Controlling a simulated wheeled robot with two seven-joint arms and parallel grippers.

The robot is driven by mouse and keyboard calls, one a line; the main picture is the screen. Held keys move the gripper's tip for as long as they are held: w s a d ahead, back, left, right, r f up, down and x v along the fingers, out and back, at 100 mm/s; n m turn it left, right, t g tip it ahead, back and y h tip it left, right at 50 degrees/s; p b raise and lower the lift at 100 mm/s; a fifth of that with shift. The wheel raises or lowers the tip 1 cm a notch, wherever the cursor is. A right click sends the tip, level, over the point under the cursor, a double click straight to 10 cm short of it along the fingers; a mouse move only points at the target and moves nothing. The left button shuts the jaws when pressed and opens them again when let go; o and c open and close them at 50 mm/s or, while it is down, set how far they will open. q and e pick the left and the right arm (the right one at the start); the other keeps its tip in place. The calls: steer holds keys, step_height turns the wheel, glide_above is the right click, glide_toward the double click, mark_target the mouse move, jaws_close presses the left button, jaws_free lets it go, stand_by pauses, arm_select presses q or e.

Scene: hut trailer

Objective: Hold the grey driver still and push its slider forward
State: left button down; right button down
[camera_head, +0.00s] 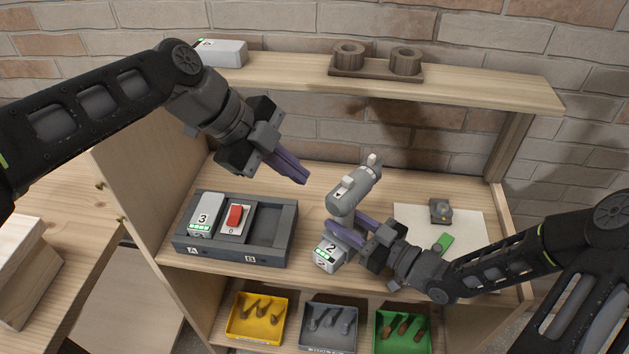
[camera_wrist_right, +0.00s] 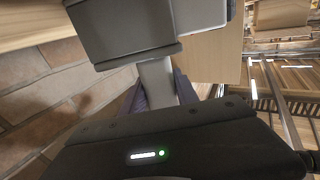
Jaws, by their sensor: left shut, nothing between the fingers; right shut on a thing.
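The grey driver (camera_head: 358,190) stands on the bench with its body tilted, its nose pointing up and to the right. A light slider (camera_head: 347,182) shows on top of its body. Its base is a battery block (camera_head: 329,256) marked 2 with green bars. My right gripper (camera_head: 345,229) is shut on the driver's handle, just below the body.
A dark dock (camera_head: 275,254) at left holds a battery marked 3 (camera_head: 206,215) and a red switch (camera_head: 235,216). Yellow (camera_head: 238,325), grey (camera_head: 305,338) and green (camera_head: 380,340) bins sit below. A white sheet (camera_head: 470,226) with small parts lies right. An upper shelf (camera_head: 470,88) spans behind.

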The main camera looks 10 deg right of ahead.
arm_select(q)
steer(key=shift+v, duration=1.2)
arm_select(e)
steer(key=c, duration=0.8)
jaws_free()
steer(key=shift+c, duration=0.2)
steer(key=shift+d, duration=0.1)
steer(key=v, duration=1.1)
steer(key=shift+s+d, duration=0.2)
steer(key=shift+s, duration=0.15)
